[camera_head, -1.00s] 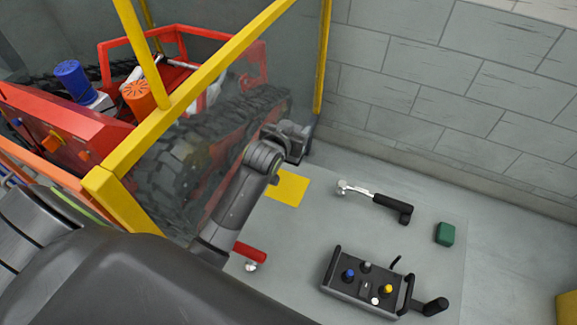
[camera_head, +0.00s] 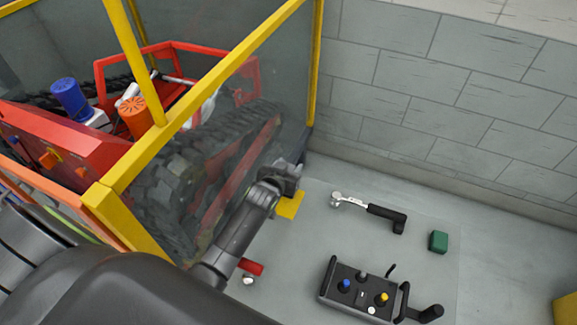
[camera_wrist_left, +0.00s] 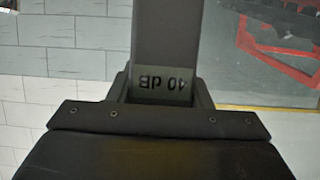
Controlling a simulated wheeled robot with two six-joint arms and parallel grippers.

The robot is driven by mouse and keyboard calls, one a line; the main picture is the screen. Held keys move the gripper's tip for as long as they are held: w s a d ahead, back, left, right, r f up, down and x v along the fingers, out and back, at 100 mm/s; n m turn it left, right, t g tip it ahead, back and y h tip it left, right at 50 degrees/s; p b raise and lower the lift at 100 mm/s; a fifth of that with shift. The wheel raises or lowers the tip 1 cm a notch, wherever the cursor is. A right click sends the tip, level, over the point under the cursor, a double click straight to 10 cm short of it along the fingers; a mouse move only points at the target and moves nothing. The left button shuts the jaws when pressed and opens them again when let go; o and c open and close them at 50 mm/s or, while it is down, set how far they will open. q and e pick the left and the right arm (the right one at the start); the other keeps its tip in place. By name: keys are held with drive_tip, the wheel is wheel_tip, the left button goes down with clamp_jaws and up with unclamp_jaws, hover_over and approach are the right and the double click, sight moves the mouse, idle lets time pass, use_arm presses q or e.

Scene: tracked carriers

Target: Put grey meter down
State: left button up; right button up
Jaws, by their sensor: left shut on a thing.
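My left gripper (camera_head: 286,178) is at the back left of the grey work surface, beside the yellow-framed clear guard. It is shut on the grey meter (camera_wrist_left: 165,92), which shows in the left wrist view between the fingers with an upside-down "40 dB" label. In the head view the meter is mostly hidden by the gripper, and I cannot tell whether it touches the surface. A yellow square (camera_head: 289,207) lies on the surface just below the gripper in the picture, partly covered by it. My right gripper is out of view.
A ratchet wrench (camera_head: 384,213), a green block (camera_head: 438,241), a control box (camera_head: 345,296) with coloured knobs and a red-handled tool (camera_head: 251,267) lie on the grey surface (camera_head: 320,240). The yellow guard frame (camera_head: 205,100) encloses a red tracked machine (camera_head: 60,145) at left. A block wall stands behind.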

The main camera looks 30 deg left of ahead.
use_arm(q)
drive_tip(key=o, duration=0.7)
drive_tip(key=shift+f, duration=0.1)
drive_tip(key=o, duration=0.4)
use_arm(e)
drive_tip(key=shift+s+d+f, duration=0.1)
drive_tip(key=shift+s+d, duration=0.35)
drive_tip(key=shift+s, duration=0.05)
use_arm(q)
drive_tip(key=shift+r, duration=0.25)
drive_tip(key=shift+s, duration=0.2)
drive_tip(key=b+v, duration=0.1)
drive_tip(key=v, duration=1)
drive_tip(key=shift+s, duration=0.3)
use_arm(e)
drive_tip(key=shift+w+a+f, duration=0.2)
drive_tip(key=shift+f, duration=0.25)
